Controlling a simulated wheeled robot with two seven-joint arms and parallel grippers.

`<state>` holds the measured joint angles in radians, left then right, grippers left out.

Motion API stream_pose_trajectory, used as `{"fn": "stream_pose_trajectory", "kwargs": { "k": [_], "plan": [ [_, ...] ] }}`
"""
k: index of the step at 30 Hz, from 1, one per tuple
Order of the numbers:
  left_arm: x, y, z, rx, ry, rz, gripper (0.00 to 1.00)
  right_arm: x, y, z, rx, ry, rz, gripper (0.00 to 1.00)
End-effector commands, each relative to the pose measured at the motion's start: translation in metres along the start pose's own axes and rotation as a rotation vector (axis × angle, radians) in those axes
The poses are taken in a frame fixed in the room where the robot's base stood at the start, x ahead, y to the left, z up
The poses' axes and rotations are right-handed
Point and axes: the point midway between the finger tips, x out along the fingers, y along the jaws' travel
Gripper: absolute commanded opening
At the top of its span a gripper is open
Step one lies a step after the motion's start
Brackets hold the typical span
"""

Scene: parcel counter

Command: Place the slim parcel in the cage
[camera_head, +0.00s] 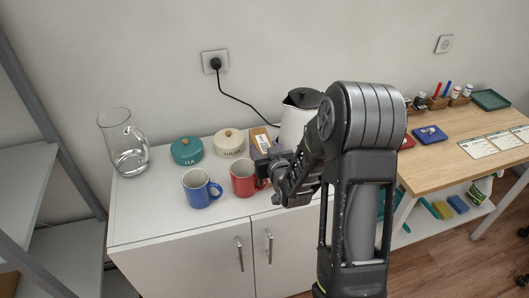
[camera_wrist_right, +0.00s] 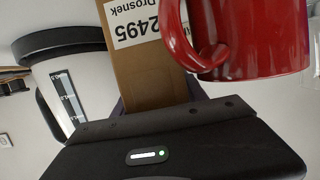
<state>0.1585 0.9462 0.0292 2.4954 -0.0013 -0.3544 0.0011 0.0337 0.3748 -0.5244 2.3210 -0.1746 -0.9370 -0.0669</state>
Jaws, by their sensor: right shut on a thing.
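The slim parcel (camera_head: 262,139) is a narrow brown cardboard box with a white label. It stands among the things on the white cabinet, behind the red mug. In the right wrist view the parcel (camera_wrist_right: 152,78) shows large, its label reading 2495 and "Drosnek". My right gripper (camera_head: 268,160) is shut on the parcel; its fingers are mostly hidden by the gripper body and the mug. Whether the parcel touches the cabinet top is hidden. I cannot make out a cage in either view. My left gripper is not in view.
The red mug (camera_head: 243,178) is close against the gripper; a blue mug (camera_head: 200,188) is left of it. Teal (camera_head: 187,151) and cream (camera_head: 229,143) canisters, a glass jug (camera_head: 124,145) and a kettle (camera_head: 297,122) crowd the cabinet. A wooden desk (camera_head: 440,165) stands right.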

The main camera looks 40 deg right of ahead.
Motion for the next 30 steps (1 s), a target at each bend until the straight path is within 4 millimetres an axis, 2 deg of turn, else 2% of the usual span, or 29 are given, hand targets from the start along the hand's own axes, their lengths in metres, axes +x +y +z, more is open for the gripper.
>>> {"fn": "stream_pose_trajectory", "kwargs": {
  "k": [7,11,17,27,30],
  "plan": [
    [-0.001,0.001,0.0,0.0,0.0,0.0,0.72,-0.003,0.0,-0.015,0.001,0.007,0.0,0.0],
    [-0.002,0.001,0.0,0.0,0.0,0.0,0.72,-0.008,0.0,-0.03,0.002,0.008,-0.001,0.0],
    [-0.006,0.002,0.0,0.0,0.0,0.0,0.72,-0.02,0.0,-0.068,0.003,0.011,-0.001,0.0],
    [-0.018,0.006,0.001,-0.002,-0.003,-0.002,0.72,-0.044,0.0,-0.143,0.003,0.009,0.0,0.0],
    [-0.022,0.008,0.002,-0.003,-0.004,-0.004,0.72,-0.049,0.0,-0.159,0.003,0.007,0.0,0.0]
  ]
}}
